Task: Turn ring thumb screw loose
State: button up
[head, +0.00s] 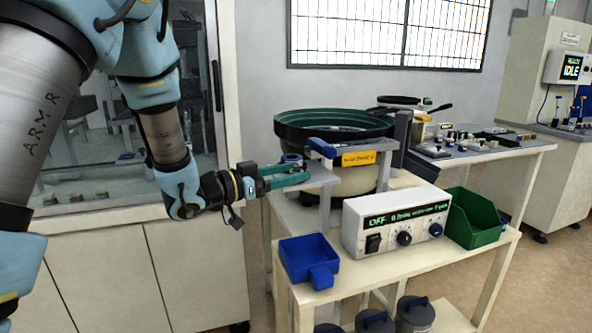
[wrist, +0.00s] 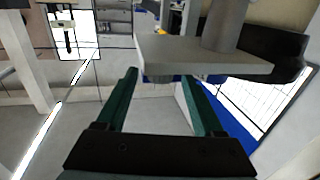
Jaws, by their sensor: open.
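The likely ring thumb screw is a small blue ring (head: 291,158) at the left end of a grey bracket plate (head: 322,180) beside the bowl feeder. My gripper (head: 297,175), with green fingers, is at that end of the plate, close to the blue ring. The wrist view shows the fingers (wrist: 160,77) apart, with the plate's edge (wrist: 200,68) ahead of and between them. Blue parts show only in slivers below the plate there, so I cannot tell whether the ring lies between the fingers. Contact cannot be made out.
The bowl feeder (head: 330,124) has a dark green rim. A white control box (head: 396,222) reading OFF, a blue bin (head: 309,260) and a green bin (head: 474,218) stand on the cream cart (head: 400,268). A glass-fronted cabinet (head: 110,210) is close behind my arm.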

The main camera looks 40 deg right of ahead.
jog(key=shift+s+d, duration=0.15)
jog(key=shift+d, duration=0.8)
grip_shut()
